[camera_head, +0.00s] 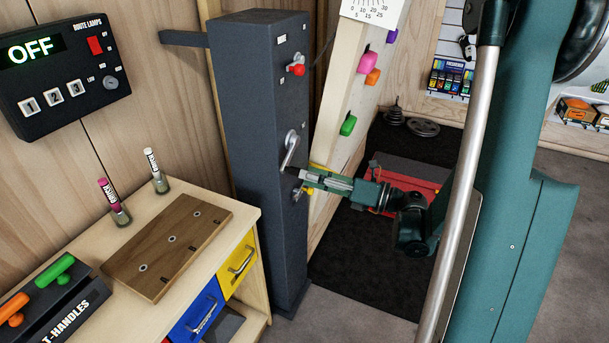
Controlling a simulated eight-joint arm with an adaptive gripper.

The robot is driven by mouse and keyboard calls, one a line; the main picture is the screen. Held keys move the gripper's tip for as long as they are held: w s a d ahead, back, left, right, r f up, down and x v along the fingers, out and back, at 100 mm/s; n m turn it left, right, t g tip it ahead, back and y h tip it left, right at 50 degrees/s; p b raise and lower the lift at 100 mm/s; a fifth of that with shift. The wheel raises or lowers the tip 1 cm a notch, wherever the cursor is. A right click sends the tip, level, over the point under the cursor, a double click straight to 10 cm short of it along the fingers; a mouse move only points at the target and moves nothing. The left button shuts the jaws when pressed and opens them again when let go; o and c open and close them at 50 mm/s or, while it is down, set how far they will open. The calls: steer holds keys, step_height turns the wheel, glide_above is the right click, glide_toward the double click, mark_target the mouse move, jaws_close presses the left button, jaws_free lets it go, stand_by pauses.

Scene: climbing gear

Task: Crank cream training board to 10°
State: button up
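The cream training board (336,128) stands tilted behind the dark grey post, with pink, orange, purple and green holds on it. A white angle scale (372,10) marked 0 to 30 shows at its top, cut off by the picture's edge; I see no pointer reading. A silver crank handle (291,148) is on the post's front face, slanting down and to the left. My gripper (300,181) reaches in from the right, its fingertips just below and right of the crank's lower end. I cannot tell whether they touch it or how far apart they are.
The dark grey post (262,120) carries a red knob (298,69) above the crank. A wooden bench (215,250) with drawers stands at left. A lamp control box (62,70) reading OFF is on the wall. A red crate-like object (410,180) lies on the black mat (350,245).

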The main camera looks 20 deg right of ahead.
steer(key=v, duration=0.8)
steer(key=shift+s, duration=0.1)
steer(key=shift+a, duration=0.1)
stand_by(0.7)
